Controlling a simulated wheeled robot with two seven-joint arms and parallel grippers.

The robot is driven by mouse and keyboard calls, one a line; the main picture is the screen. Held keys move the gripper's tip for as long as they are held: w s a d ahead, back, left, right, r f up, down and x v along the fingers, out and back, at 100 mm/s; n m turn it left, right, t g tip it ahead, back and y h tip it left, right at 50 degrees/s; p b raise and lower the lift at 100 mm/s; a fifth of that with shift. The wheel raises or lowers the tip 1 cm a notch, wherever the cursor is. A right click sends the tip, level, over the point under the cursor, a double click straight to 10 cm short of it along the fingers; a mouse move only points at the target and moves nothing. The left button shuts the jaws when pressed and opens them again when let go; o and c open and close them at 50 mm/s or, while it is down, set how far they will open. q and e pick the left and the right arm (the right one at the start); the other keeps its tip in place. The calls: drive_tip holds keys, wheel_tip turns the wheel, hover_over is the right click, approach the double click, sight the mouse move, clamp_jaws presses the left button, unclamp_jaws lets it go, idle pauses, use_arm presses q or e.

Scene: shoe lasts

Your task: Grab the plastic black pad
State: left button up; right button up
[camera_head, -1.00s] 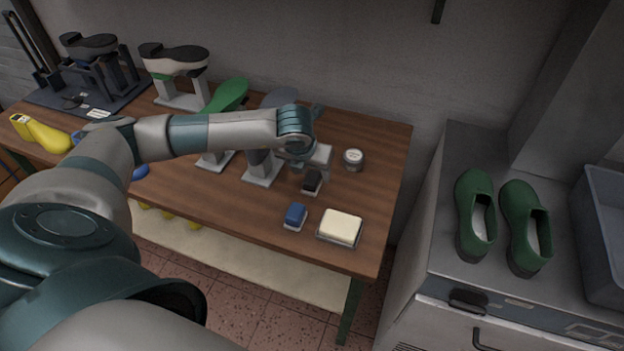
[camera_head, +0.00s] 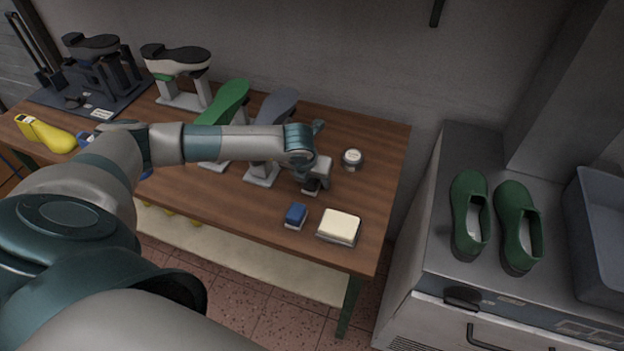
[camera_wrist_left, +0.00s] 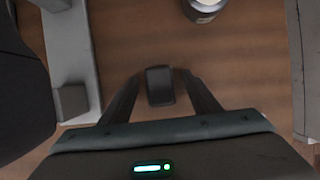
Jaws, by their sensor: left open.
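The small black pad (camera_wrist_left: 160,86) lies on the wooden table in the left wrist view, dark with rounded corners. My left gripper (camera_wrist_left: 161,76) is open, with one finger on each side of the pad and brown table showing in the gaps. In the head view my left gripper (camera_head: 312,187) points down over the table, right of the grey shoe last's stand, and largely hides the pad. Whether the fingers touch the pad cannot be told. My right gripper is not in view.
A blue-topped block (camera_head: 296,215) and a cream block on a tray (camera_head: 339,227) lie nearer the front edge. A round jar (camera_head: 352,159) stands behind right. Green (camera_head: 224,103) and grey (camera_head: 276,106) shoe lasts on stands are close left. Green clogs (camera_head: 468,215) sit on the right cabinet.

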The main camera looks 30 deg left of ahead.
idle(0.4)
use_arm(q)
drive_tip(key=c, duration=1.2)
drive_tip(key=shift+r, duration=0.15)
drive_tip(key=shift+r+b, duration=0.5)
drive_tip(key=shift+b, duration=0.1)
wheel_tip(320, 180, up, 2)
drive_tip(key=shift+r+b, duration=0.2)
drive_tip(key=shift+b, duration=0.6)
drive_tip(key=w+d+r+b, duration=0.1)
drive_tip(key=d+r, duration=0.1)
drive_tip(key=d, duration=0.1)
drive_tip(key=w+d+r+b, duration=0.1)
drive_tip(key=d+r+b, duration=0.1)
drive_tip(key=d+r, duration=0.1)
drive_tip(key=w+d+r+b, duration=0.1)
drive_tip(key=d+r, duration=0.1)
drive_tip(key=d, duration=0.3)
drive_tip(key=shift+w+r+b, duration=0.2)
drive_tip(key=shift+w+b, duration=0.1)
drive_tip(key=shift+b, duration=0.05)
